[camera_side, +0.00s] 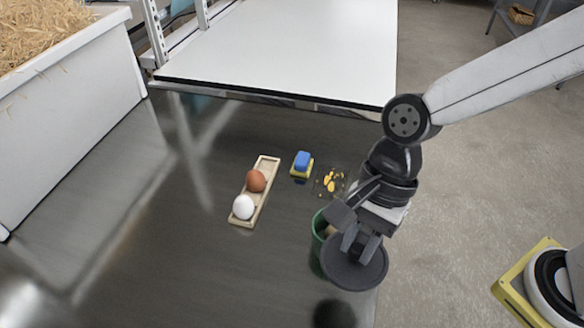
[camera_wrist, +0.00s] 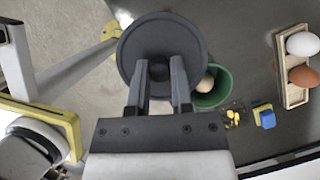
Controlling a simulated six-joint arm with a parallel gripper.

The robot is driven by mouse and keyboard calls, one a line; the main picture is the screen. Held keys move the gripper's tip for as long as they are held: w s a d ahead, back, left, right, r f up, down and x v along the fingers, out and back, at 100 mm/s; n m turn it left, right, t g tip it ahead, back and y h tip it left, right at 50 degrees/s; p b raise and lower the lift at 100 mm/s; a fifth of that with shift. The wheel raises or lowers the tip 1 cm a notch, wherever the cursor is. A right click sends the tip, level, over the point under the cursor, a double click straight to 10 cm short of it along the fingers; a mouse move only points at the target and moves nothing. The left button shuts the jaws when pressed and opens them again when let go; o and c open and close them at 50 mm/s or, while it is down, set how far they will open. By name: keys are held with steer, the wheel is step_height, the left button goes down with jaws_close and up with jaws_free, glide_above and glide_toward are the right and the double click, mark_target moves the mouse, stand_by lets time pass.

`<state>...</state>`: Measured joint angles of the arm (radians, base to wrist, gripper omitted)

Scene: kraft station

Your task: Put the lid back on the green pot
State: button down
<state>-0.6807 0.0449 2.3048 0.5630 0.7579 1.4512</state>
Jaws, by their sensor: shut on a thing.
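The lid (camera_side: 352,277) is a dark grey disc. My gripper (camera_side: 360,247) is shut on its knob and holds it up, roughly level. The lid (camera_wrist: 165,29) is below my gripper (camera_wrist: 160,80) in the wrist view too. The green pot (camera_side: 317,244) stands near the table's right edge, partly hidden behind my gripper and the lid. In the wrist view the open green pot (camera_wrist: 223,88) shows to the right of the lid, which overlaps part of its rim. A tan rounded thing (camera_wrist: 206,84) lies inside the pot.
A wooden holder (camera_side: 261,180) carries a brown egg (camera_side: 255,181) and a white egg (camera_side: 243,207). A blue-and-yellow sponge-like block (camera_side: 302,161) and yellow bits (camera_side: 329,181) lie behind the pot. A dark round patch (camera_side: 334,314) is at the front.

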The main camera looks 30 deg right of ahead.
steer(key=w+d+m+t, duration=0.1)
steer(key=w+d+m, duration=0.3)
steer(key=w, duration=0.5)
steer(key=shift+d+r+m+t, duration=0.25)
steer(key=shift+r+m+t, duration=0.05)
steer(key=shift+r, duration=0.05)
steer(key=shift+f, duration=0.2)
steer(key=shift+f, duration=2.95)
steer(key=shift+f, duration=0.25)
stand_by(0.3)
jaws_free()
stand_by(0.3)
